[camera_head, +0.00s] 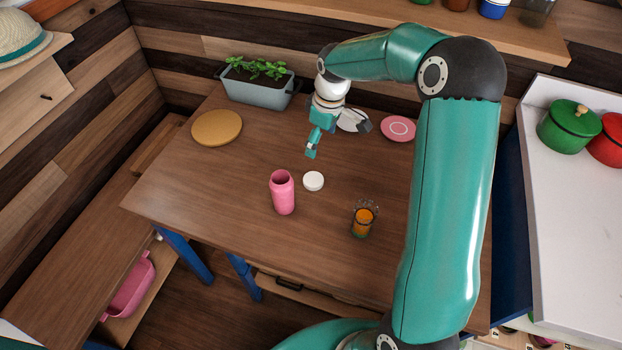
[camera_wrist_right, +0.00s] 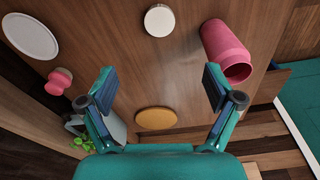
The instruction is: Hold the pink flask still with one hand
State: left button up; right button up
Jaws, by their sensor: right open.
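The pink flask (camera_head: 283,194) stands upright on the wooden table, its mouth open and uncapped. A round white lid (camera_head: 313,181) lies on the table just to its right. My right gripper (camera_head: 338,138) is above the table, behind and to the right of the flask, apart from it. In the right wrist view its two fingers (camera_wrist_right: 160,86) are spread wide with nothing between them. There the flask (camera_wrist_right: 222,42) is at the upper right, beyond the right-hand finger, and the lid (camera_wrist_right: 159,20) is at the top. My left gripper is not in view.
A glass of orange drink (camera_head: 362,221) stands right of the flask. A pink plate (camera_head: 398,128), a round tan board (camera_head: 217,127) and a planter (camera_head: 255,91) are farther back. In the wrist view a small pink object (camera_wrist_right: 58,82) lies near a white plate (camera_wrist_right: 30,36). The table left of the flask is clear.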

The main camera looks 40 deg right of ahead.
jog(key=p, duration=0.2)
send_over(314, 179)
jog(key=f, duration=1.1)
jog(key=shift+s+f, duration=0.3)
jog(key=shift+s, duration=0.1)
jog(key=f, duration=0.1)
jog(key=f+p, duration=0.1)
jog(key=f, duration=0.2)
jog(key=shift+w+f, duration=0.25)
jog(key=shift+w, duration=0.05)
jog(key=shift+f, duration=0.35)
jog(key=c, duration=0.8)
